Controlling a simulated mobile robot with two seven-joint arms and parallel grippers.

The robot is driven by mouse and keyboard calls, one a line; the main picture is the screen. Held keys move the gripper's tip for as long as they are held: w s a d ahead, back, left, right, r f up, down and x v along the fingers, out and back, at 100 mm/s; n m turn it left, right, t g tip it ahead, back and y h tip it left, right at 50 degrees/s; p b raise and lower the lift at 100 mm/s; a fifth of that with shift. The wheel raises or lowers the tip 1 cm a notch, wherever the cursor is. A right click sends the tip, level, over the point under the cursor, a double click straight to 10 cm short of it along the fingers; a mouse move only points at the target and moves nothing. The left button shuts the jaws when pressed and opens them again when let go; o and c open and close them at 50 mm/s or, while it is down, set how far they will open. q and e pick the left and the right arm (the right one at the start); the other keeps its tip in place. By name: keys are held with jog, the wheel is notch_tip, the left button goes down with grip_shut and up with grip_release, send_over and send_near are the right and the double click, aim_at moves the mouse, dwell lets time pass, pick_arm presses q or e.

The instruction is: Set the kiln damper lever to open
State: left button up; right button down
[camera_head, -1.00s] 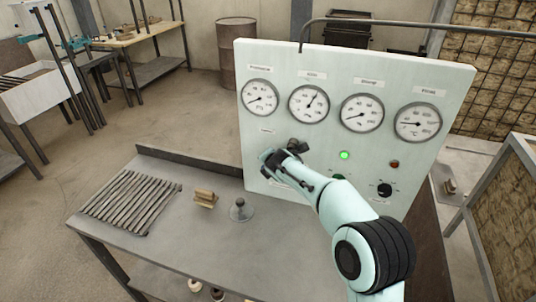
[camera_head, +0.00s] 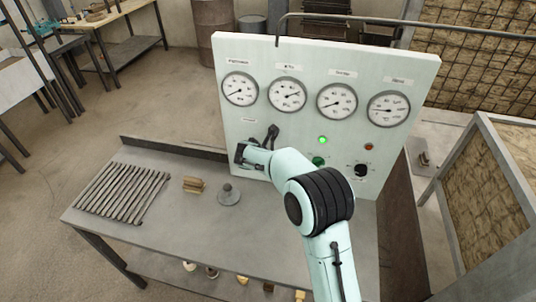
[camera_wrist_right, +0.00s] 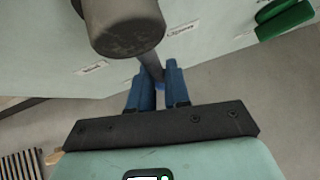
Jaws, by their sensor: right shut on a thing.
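The dark damper lever (camera_head: 271,132) stands out from the lower left of the pale green control panel (camera_head: 300,117). My right gripper (camera_head: 247,153) is at the lever, close to the panel face. In the right wrist view its blue fingers (camera_wrist_right: 157,84) are shut on the dark lever shaft, with the lever's thick round end (camera_wrist_right: 124,22) nearer the camera. Small labels (camera_wrist_right: 183,28) lie on the panel on both sides; I cannot read them surely. My left gripper is not in view.
The panel carries several gauges, a lit green lamp (camera_head: 322,140), a red lamp (camera_head: 369,147), a green knob (camera_head: 318,161) and a black knob (camera_head: 361,170). The grey bench (camera_head: 165,235) holds slatted bars (camera_head: 122,192), a wooden block (camera_head: 193,184) and a grey round-based piece (camera_head: 229,194).

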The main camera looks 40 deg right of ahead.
jog(key=shift+s+a+f, duration=0.1)
jog(key=shift+s+f, duration=0.15)
jog(key=shift+f, duration=0.25)
jog(key=c, duration=1.2)
grip_release()
jog(key=shift+o, duration=0.2)
jog(key=shift+r, duration=0.15)
jog(key=shift+w, duration=0.1)
jog(key=v, duration=1.3)
jog(key=shift+r, duration=0.2)
jog(key=shift+w+a, duration=0.1)
jog(key=shift+f, duration=0.1)
